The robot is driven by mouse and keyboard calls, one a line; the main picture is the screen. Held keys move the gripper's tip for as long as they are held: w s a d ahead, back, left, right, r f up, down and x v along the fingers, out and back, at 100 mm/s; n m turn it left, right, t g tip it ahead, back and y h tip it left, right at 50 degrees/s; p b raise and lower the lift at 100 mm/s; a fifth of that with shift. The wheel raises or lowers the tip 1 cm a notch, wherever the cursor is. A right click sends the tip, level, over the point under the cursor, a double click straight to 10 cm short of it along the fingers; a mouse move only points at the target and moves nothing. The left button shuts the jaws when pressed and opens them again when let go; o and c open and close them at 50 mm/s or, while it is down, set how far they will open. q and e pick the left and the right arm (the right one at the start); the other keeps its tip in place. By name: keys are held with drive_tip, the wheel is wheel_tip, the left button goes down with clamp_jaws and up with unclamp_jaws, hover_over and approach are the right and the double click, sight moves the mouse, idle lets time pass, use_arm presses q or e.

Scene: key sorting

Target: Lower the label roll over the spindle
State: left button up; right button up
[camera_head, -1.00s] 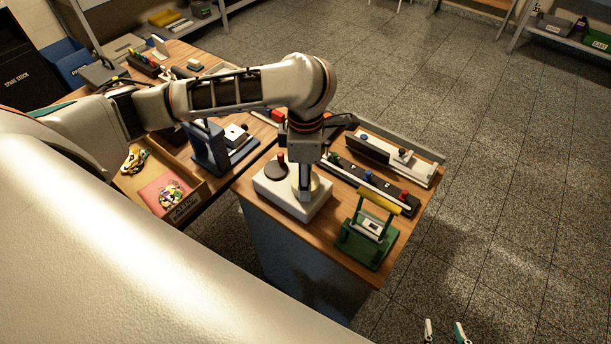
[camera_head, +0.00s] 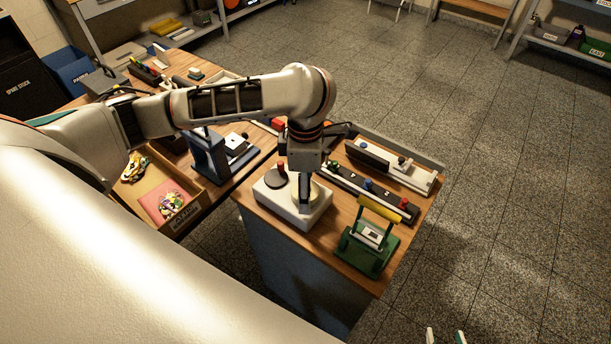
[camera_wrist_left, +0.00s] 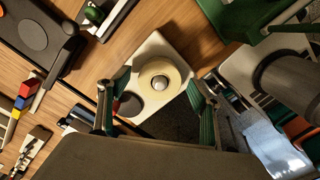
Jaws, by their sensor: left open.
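A white base (camera_head: 268,206) stands on the near bench, with a dark disc and red knob on its left side. The cream label roll (camera_wrist_left: 147,74) lies on this base in the left wrist view, around the grey spindle (camera_wrist_left: 160,84), whose top shows in the roll's centre. In the head view the roll is partly hidden by my left gripper (camera_head: 305,208), which points down over the base. In the wrist view its two fingers are apart, on either side of the roll, with a visible gap. My right gripper (camera_head: 446,338) shows only two separated fingertips at the bottom edge.
A green stand with a yellow bar (camera_head: 380,208) is close to the right of the base. A dark strip with coloured knobs (camera_head: 368,190) and a white fixture (camera_head: 415,178) lie behind. A blue press (camera_head: 207,158) and an open box (camera_head: 190,212) are left.

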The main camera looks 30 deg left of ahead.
use_arm(q)
wheel_tip(320, 180, up, 12)
idle(0.5)
drive_tip(key=shift+f, duration=0.1)
